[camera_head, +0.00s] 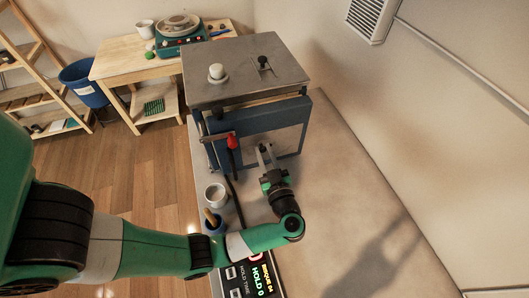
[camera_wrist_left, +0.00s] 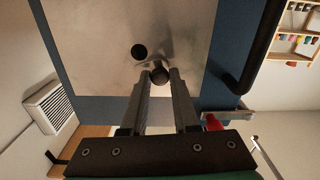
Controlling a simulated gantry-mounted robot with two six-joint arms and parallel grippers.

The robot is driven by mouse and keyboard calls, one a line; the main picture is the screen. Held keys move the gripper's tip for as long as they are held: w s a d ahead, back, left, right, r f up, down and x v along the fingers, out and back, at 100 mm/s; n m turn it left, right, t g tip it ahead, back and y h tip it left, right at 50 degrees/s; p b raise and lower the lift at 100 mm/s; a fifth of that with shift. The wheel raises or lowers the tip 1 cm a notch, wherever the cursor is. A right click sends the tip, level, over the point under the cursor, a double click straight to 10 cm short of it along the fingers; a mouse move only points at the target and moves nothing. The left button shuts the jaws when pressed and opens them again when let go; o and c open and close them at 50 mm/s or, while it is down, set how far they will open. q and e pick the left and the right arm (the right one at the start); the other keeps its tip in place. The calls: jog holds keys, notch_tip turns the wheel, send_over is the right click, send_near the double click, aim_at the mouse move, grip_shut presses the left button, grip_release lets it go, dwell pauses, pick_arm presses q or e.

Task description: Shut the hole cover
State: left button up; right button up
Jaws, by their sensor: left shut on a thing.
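The kiln (camera_head: 245,75) stands on the grey table, with a blue-framed front door. In the left wrist view the door's grey metal face (camera_wrist_left: 100,70) has a round black hole (camera_wrist_left: 139,51) that is uncovered. Beside the hole is a dark round knob (camera_wrist_left: 160,73), seemingly of the hole cover; the cover plate itself is hard to make out. My left gripper (camera_head: 265,152) is at the front of the door, and its fingertips are shut on the knob, which also shows between them in the wrist view. My right gripper is not in view.
A red-knobbed latch handle (camera_head: 232,142) is left of my gripper. A white cup (camera_head: 215,194), a blue pot with a wooden-handled tool (camera_head: 211,219) and a lit controller (camera_head: 250,278) are nearer. The kiln top carries a white plug (camera_head: 217,71). The table's right side is clear.

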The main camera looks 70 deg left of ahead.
pick_arm(q)
grip_shut()
jog(key=shift+w+f+n+b, duration=0.45)
jog(key=shift+n+b, duration=0.8)
jog(key=shift+n, duration=1.55)
jog(key=shift+w+f+n+b, duration=0.45)
jog(key=shift+n+b, duration=0.75)
jog(key=shift+n, duration=1.6)
jog(key=shift+w+f+n+b, duration=0.4)
jog(key=shift+n+b, duration=0.85)
jog(key=shift+n, duration=1.55)
jog(key=o, duration=0.9)
grip_release()
jog(key=shift+d, duration=0.1)
